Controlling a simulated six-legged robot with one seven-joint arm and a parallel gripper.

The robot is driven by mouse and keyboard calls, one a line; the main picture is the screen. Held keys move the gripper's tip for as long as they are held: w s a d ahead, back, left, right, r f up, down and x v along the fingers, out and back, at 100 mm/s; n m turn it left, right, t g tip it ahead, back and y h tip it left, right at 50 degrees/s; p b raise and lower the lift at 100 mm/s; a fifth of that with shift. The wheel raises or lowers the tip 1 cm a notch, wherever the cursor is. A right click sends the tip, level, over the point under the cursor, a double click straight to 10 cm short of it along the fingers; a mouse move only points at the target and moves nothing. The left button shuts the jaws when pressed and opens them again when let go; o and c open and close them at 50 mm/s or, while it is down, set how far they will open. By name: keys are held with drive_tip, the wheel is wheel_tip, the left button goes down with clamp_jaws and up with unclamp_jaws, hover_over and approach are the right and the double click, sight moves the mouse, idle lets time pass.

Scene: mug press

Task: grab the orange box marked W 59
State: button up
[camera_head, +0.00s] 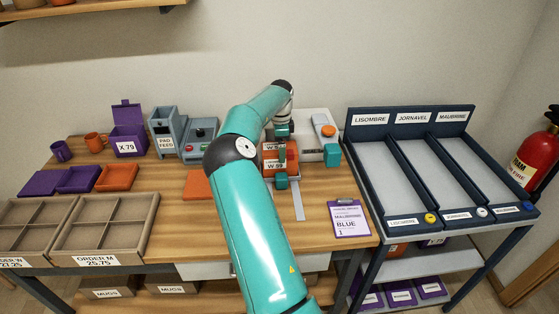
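The orange box (268,165) bears white W 59 labels on its upper and front faces. It is on the wooden table, in front of the white machine and just right of my forearm. My gripper (281,157) is at the box, reaching over it from behind. One teal finger pad shows behind the box and another shows low at its front right. The dark gripper parts cover part of the box's right side. I cannot tell whether the pads touch the box.
A white machine (312,151) with an orange knob stands close behind. A ruler-like grey strip (298,200) and purple clipboard (350,219) lie in front and right. Left are an orange plate (196,187), a grey feeder (165,130) and a purple X 79 box (127,141). A three-lane rack (428,170) stands right.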

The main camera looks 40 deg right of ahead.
wheel_tip(320, 180, down, 4)
drive_tip(key=shift+w+a+f, duration=0.1)
drive_tip(key=shift+f, duration=0.05)
drive_tip(key=c, duration=1.2)
